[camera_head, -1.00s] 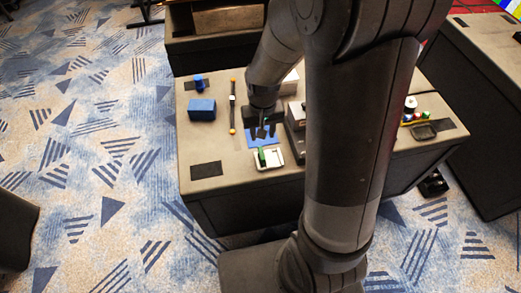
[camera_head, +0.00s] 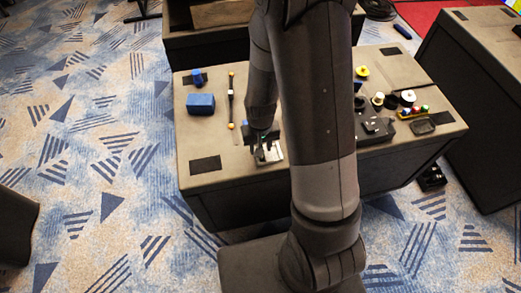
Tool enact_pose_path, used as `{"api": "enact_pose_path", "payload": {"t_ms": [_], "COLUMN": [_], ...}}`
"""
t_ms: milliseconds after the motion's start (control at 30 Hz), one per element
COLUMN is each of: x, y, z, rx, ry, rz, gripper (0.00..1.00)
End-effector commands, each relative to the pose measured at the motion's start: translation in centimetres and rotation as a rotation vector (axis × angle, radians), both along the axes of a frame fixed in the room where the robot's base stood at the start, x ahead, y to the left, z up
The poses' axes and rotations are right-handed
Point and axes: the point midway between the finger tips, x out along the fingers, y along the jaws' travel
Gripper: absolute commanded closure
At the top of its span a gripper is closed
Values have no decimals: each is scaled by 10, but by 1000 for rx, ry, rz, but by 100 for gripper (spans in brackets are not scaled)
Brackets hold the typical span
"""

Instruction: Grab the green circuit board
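The white tray (camera_head: 278,155) lies near the front edge of the dark table. My gripper (camera_head: 264,149) points down right over it and covers much of it. A small green patch (camera_head: 262,134), likely part of the green circuit board, shows by the fingers. The rest of the board is hidden behind my gripper. I cannot tell whether the fingers are around it or touching it, nor whether they are open or shut.
A blue box (camera_head: 200,104), a small blue item (camera_head: 198,78) and a thin dark strip with yellow ends (camera_head: 231,98) are to the left. A dark pad (camera_head: 205,165) lies at the front left.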

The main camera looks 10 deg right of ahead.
Motion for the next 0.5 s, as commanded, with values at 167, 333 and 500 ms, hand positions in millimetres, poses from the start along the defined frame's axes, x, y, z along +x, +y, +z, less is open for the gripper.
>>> {"api": "enact_pose_path", "payload": {"t_ms": [167, 333, 500], "x": [0, 0, 0], "y": [0, 0, 0], "z": [-9, -10, -9], "rx": [0, 0, 0], "ry": [0, -1, 0], "rz": [0, 0, 0], "gripper": [60, 60, 70]}}
